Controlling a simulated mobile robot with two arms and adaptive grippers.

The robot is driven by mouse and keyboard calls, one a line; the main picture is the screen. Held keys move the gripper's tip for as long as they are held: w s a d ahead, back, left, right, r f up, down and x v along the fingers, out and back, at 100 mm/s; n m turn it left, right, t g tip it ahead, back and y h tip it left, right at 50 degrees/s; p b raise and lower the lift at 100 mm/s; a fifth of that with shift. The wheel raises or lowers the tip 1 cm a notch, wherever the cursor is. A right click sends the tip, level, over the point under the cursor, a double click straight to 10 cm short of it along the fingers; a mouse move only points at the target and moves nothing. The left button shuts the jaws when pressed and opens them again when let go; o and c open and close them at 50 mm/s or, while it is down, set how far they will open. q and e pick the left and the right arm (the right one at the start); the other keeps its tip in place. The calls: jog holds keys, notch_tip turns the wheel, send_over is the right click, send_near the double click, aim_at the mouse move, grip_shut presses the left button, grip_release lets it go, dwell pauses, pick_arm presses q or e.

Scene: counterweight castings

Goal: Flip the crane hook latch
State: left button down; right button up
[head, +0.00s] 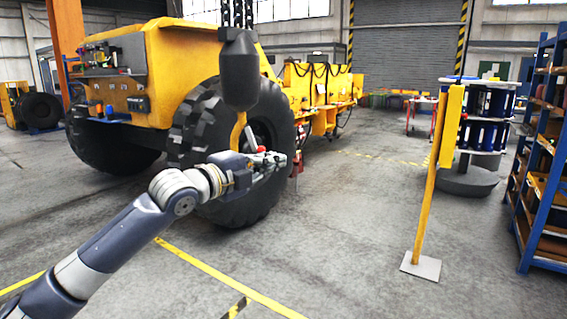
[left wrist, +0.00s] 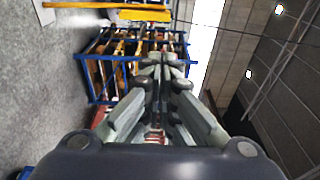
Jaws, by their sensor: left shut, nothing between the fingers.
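The crane hook hangs from chains in the head view. Its dark block (head: 240,68) is above, and the yellow hook (head: 239,128) runs down behind my left wrist. A small red piece (head: 261,149) shows just above my left gripper; I cannot tell for sure that it is the latch. My left gripper (head: 284,159) is shut and empty, pointing right, beside the lower hook. Whether it touches the hook is not clear. In the left wrist view its fingers (left wrist: 158,68) are together and no hook shows. The hook's lower part is hidden. My right gripper is not in view.
A yellow vehicle (head: 190,65) with a big black tyre (head: 262,195) stands behind the hook. A yellow post (head: 427,190) on a plate stands right, before a reel stand (head: 482,130). A blue rack (head: 545,170) lines the right edge. Floor between is clear.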

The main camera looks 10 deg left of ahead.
pick_arm(q)
jog(key=v, duration=0.2)
jog(key=b+v, duration=0.1)
jog(key=v, duration=0.1)
jog(key=shift+a, duration=0.35)
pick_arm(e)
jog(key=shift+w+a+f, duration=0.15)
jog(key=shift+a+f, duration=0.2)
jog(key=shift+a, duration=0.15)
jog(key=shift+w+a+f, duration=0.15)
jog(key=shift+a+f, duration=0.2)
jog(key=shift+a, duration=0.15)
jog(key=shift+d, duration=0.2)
